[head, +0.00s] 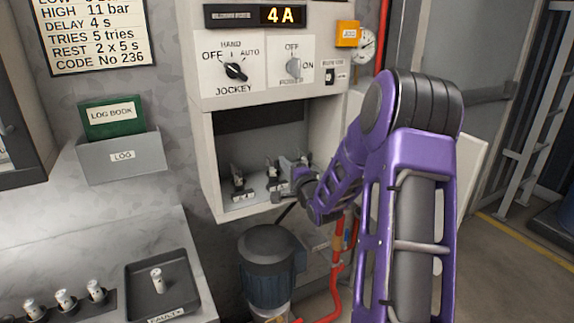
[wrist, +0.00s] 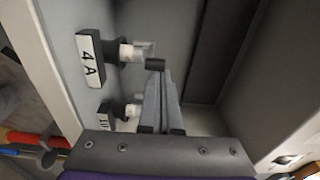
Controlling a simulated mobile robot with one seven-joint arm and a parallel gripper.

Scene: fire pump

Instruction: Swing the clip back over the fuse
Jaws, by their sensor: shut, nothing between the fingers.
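In the wrist view, a holder labelled 4 A (wrist: 90,58) has a white fuse (wrist: 130,53) in a black base. A small grey piece at the fuse's far end (wrist: 147,48) may be the clip; its exact position is unclear. My gripper (wrist: 157,70) is shut and empty, its dark tips just beside this fuse; contact cannot be told. In the head view, my gripper (head: 283,190) reaches into the cabinet's open lower bay, at the right-hand holders, and partly hides them. A left holder (head: 240,186) shows a dark upright part.
A second labelled holder (wrist: 105,116) sits close by my fingers. The bay's side wall (head: 209,165) and the panel above (head: 265,65) bound the space. A tray (head: 182,282) with one fuse and a row of spare fuses (head: 66,299) lie at lower left.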

